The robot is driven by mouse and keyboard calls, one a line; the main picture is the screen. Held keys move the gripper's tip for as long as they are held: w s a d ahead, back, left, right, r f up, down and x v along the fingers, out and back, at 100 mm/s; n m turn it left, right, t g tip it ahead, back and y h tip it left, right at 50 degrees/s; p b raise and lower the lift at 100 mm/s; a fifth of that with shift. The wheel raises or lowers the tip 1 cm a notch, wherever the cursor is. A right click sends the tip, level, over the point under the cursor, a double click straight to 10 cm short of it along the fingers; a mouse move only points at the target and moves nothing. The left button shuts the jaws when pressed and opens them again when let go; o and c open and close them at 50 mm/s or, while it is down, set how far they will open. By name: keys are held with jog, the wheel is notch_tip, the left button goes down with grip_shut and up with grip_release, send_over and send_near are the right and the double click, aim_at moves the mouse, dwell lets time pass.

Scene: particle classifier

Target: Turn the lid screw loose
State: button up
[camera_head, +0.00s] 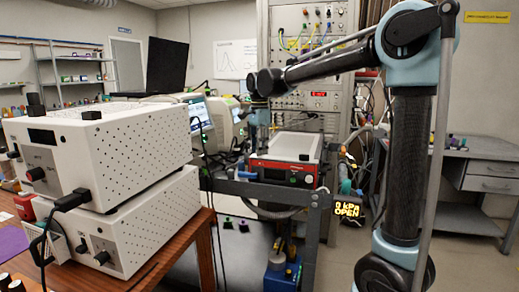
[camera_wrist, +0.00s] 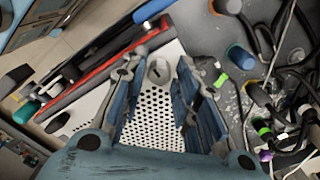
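The lid screw (camera_wrist: 158,70) is a round grey head with a dark slot. In the wrist view it sits at the edge of a white perforated lid (camera_wrist: 150,128). My gripper (camera_wrist: 161,76) has its two blue fingers apart, one on each side of the screw, with a gap to it; whether the tips are level with it I cannot tell. Nothing is held. In the head view my gripper (camera_head: 262,128) hangs down above a white-topped box with a red front (camera_head: 284,170). I cannot make out the screw for certain there.
Cables and coloured connectors (camera_wrist: 262,130) crowd the right of the wrist view. A blue-capped knob (camera_wrist: 240,57) stands near the right finger. In the head view, stacked white instruments (camera_head: 110,150) stand left on a wooden table, and a rack (camera_head: 305,60) with cables stands behind.

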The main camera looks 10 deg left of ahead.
grip_shut()
